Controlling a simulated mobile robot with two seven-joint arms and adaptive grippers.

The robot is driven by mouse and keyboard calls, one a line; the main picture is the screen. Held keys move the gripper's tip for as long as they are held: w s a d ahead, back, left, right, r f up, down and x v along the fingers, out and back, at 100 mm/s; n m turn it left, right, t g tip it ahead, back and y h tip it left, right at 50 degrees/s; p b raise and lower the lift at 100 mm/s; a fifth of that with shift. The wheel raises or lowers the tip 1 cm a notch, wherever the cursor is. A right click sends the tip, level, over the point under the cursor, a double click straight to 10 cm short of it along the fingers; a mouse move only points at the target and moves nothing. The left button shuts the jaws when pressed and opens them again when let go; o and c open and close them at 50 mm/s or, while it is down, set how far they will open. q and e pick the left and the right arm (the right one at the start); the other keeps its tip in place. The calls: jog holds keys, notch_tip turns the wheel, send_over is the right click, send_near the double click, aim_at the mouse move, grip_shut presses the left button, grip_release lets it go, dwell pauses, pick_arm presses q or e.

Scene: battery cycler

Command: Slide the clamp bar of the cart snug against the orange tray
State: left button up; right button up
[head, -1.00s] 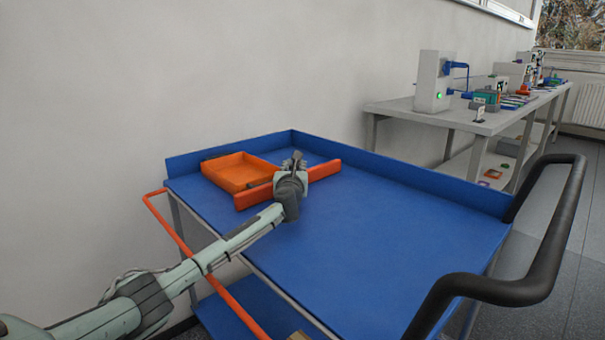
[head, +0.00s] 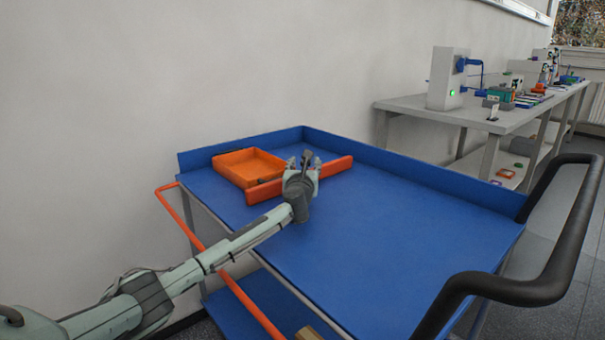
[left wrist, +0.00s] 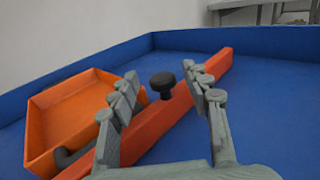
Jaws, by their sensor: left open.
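The orange tray (head: 232,160) sits in the far left corner of the blue cart top (head: 380,225). The red-orange clamp bar (head: 335,168) lies along the tray's near right side. The tray also shows at the left in the left wrist view (left wrist: 62,108), and the bar crosses that view diagonally (left wrist: 158,122). A black knob (left wrist: 162,83) stands up from the bar. My left gripper (head: 305,160) is open over the bar, its fingers on either side of the knob and apart from it. A finger hides part of the tray-bar gap, so contact is unclear. My right gripper is out of view.
A raised blue rim (head: 410,170) borders the cart's back. An orange-red rail (head: 188,222) runs along its left side and a black handle (head: 545,275) stands at the right. A grey bench (head: 425,108) with devices stands behind. The middle of the cart top is clear.

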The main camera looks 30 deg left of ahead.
pick_arm(q)
jog(key=v, duration=1)
